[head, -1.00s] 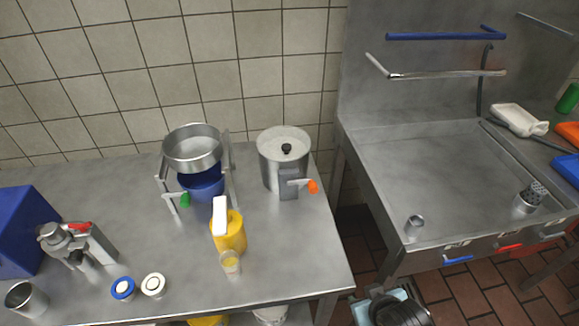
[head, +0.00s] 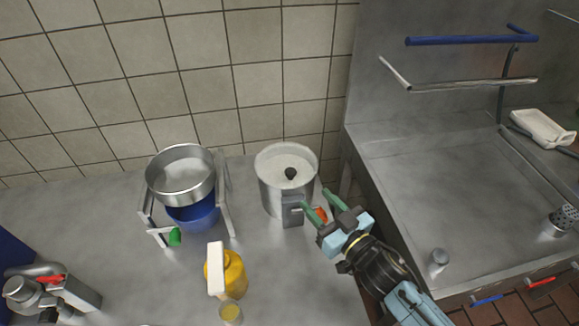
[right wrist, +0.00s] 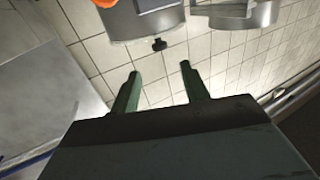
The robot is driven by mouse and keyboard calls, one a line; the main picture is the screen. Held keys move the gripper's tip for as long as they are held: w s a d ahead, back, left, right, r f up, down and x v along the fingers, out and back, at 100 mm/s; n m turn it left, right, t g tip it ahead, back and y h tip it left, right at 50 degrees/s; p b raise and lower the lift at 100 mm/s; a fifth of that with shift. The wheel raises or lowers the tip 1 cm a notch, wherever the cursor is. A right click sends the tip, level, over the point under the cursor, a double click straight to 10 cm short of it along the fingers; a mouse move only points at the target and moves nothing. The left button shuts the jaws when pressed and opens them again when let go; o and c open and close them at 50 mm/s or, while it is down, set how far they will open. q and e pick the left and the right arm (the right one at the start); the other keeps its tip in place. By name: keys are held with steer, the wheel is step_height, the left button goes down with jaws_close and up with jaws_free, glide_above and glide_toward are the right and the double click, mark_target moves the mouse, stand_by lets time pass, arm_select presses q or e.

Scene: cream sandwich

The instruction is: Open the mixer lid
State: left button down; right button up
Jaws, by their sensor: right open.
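A steel drum-shaped machine (head: 270,196) stands on the steel table, with a pale round lid (head: 275,164) closed on top. The lid has a black knob (head: 290,173). An orange handle (head: 321,214) sticks out at the drum's front right, beside a grey block (head: 292,210). My right gripper (head: 314,199) is open with green fingers, close to the drum's right side. In the head view the handle shows between the fingers. In the right wrist view the gap (right wrist: 160,69) is empty, with the black knob (right wrist: 158,44) beyond it. My left gripper is not in view.
Left of the drum, a steel bowl (head: 180,175) sits in a stand above a blue container (head: 194,216). A yellow bottle (head: 234,273) and small cup (head: 230,312) stand in front. A grey machine with a red lever (head: 55,290) is at lower left. A sink counter (head: 440,190) lies right.

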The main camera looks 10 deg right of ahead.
mark_target(294, 175)
steer(key=x, duration=1.1)
steer(key=shift+w+a+b, duration=0.2)
steer(key=shift+w+b, duration=0.15)
jaws_close()
